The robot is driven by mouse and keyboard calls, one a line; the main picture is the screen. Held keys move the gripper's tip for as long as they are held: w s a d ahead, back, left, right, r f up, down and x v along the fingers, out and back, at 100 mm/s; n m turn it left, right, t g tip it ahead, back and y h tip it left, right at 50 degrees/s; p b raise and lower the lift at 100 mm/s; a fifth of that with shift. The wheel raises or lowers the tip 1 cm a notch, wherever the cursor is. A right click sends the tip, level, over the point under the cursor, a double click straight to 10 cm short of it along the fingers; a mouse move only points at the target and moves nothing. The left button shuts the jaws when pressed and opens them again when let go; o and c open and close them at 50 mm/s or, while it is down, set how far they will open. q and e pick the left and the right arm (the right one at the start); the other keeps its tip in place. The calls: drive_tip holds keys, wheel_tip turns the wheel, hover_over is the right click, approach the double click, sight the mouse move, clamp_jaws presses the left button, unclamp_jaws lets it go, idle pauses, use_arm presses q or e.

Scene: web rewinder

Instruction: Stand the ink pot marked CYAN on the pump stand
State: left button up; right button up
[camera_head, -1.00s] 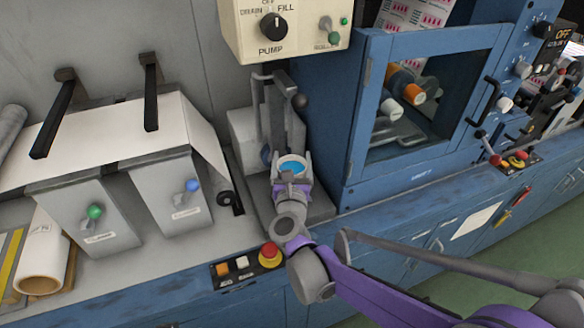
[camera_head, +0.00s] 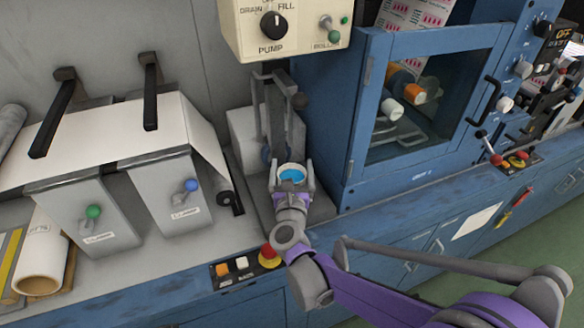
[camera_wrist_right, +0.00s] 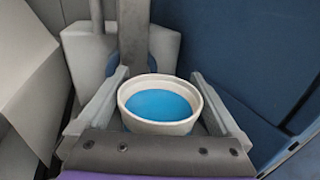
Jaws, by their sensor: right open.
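A white, round, open-topped ink pot (camera_head: 291,174) with bright blue ink stands upright at the pump stand (camera_head: 320,208), below the pump control box. No CYAN marking is readable on it. My right gripper (camera_head: 291,166) is open, with one finger on each side of the pot. In the right wrist view the pot (camera_wrist_right: 160,128) sits between the spread fingers, with a gap visible on both sides. The pot's underside and its contact with the stand are hidden by my gripper. My left gripper is not in view.
Behind the pot rise a grey upright bracket (camera_head: 275,115) and a white block (camera_head: 242,130). The PUMP control box (camera_head: 290,30) hangs above. A blue machine cabinet (camera_head: 335,120) stands close on the right. A red button (camera_head: 269,254) is on the front ledge.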

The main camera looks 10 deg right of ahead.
drive_tip(key=s+a+f+n+g+y, duration=0.1)
drive_tip(key=s+a+n+g+y, duration=0.2)
drive_tip(key=s+n, duration=0.65)
drive_tip(key=s+a+f+n+y, duration=0.15)
drive_tip(key=s+n+y, duration=0.45)
drive_tip(key=n, duration=0.7)
drive_tip(key=s+d+f+n+g+h, duration=0.2)
drive_tip(key=s+d+f+n+g, duration=0.2)
drive_tip(key=s+n, duration=0.4)
drive_tip(key=s+d+f+n+g+h, duration=0.3)
drive_tip(key=s+d+f+n+g, duration=0.2)
drive_tip(key=s+d+f+n, duration=0.2)
drive_tip(key=shift+s+n+g+h, duration=0.3)
drive_tip(key=shift+s+n, duration=0.05)
drive_tip(key=shift+s, duration=0.7)
